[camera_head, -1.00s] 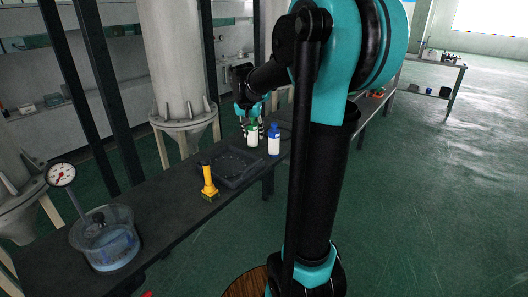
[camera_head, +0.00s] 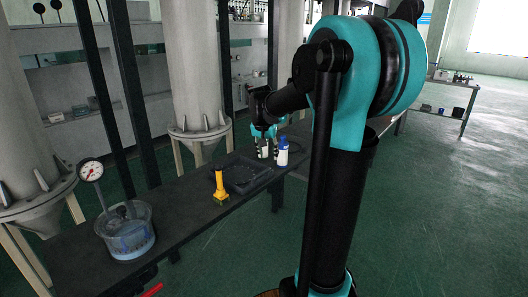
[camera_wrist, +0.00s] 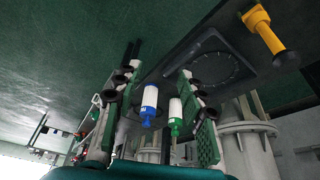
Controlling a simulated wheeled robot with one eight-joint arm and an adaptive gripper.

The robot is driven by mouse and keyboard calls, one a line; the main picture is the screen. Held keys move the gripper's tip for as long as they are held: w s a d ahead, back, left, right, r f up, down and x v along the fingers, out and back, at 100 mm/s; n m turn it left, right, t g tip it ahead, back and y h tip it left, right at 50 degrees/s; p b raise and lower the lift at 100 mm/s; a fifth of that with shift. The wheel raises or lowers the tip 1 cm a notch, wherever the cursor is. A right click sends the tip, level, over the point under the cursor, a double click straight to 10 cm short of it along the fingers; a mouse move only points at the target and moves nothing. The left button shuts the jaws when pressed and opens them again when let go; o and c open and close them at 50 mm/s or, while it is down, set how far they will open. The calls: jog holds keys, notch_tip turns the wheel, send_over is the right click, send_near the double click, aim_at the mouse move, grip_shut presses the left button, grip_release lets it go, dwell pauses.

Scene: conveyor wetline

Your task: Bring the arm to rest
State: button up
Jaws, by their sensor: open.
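My gripper (camera_head: 264,136) is at the end of my arm, above the far part of the dark bench. In the wrist view its two green-padded fingers (camera_wrist: 157,105) are spread wide with nothing held. A white bottle with a green cap (camera_head: 263,152) stands on the bench just below the gripper, its top partly hidden by the fingers. A white bottle with a blue cap (camera_head: 283,156) stands just right of it. In the wrist view the blue-capped bottle (camera_wrist: 149,103) and green-capped bottle (camera_wrist: 175,113) appear upside down between the fingers, apart from the pads.
A dark square tray (camera_head: 245,178) lies on the bench (camera_head: 185,208) near the bottles. A yellow post-like tool (camera_head: 220,187) stands in front of it. A clear basin (camera_head: 128,235) with bluish contents and a round gauge (camera_head: 91,171) are nearer. Pale columns (camera_head: 195,70) stand behind.

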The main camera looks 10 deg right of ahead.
jog(key=s+a+f+n, duration=0.1)
jog(key=s+f+n, duration=0.1)
jog(key=s+f, duration=0.4)
jog(key=s+a+f+n+y, duration=0.1)
jog(key=s+f, duration=0.4)
jog(key=s, duration=0.7)
jog(key=s+a+f+n+y, duration=0.1)
jog(key=s+f+n, duration=0.2)
jog(key=s+f, duration=0.3)
jog(key=s, duration=0.3)
jog(key=shift+a+f, duration=0.35)
